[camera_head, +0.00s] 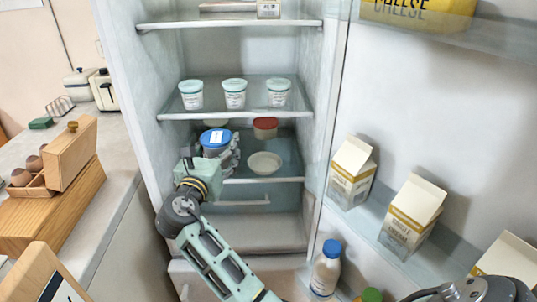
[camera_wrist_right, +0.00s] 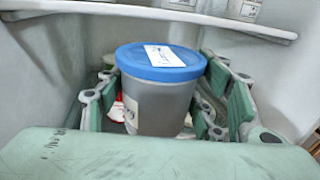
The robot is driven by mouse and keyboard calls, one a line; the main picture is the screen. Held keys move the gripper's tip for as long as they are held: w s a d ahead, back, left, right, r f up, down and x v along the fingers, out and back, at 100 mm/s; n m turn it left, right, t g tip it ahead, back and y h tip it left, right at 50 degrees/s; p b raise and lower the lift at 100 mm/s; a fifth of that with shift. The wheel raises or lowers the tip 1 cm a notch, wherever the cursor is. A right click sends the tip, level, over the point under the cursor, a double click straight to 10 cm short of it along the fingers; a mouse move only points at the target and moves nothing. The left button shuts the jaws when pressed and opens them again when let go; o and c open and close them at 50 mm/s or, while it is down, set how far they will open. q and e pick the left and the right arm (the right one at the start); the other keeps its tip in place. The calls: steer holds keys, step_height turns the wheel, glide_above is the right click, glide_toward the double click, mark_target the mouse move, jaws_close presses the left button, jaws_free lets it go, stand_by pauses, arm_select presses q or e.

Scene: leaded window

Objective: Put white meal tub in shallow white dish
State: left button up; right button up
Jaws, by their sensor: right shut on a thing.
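A tub with a blue lid (camera_head: 215,138) and a white label on top is on the lower fridge shelf in the head view. Its body looks pale grey in the wrist view (camera_wrist_right: 160,105). My right gripper (camera_head: 226,155) is shut around it, with fingers on both sides of the body in the wrist view. I cannot tell whether the tub's base touches the shelf. The shallow white dish (camera_head: 265,163) is empty on the same shelf, just right of the gripper. My left gripper is not in view.
A red-lidded tub (camera_head: 265,128) stands behind the dish. A pale-lidded container (camera_head: 216,122) is partly hidden behind the blue-lidded tub. Three white tubs (camera_head: 235,93) stand on the glass shelf above. The fridge door (camera_head: 420,120) on the right holds cartons and a milk bottle (camera_head: 326,269).

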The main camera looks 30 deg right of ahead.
steer(key=s+d+p, duration=0.1)
steer(key=d+p, duration=0.2)
steer(key=d, duration=1.4)
step_height(320, 180, down, 6)
steer(key=shift+f+b, duration=0.1)
steer(key=shift+b, duration=0.8)
steer(key=shift+d+f, duration=0.25)
steer(key=shift+f, duration=0.15)
steer(key=shift+f, duration=0.1)
steer(key=o, duration=1.7)
steer(key=shift+s+f, duration=0.1)
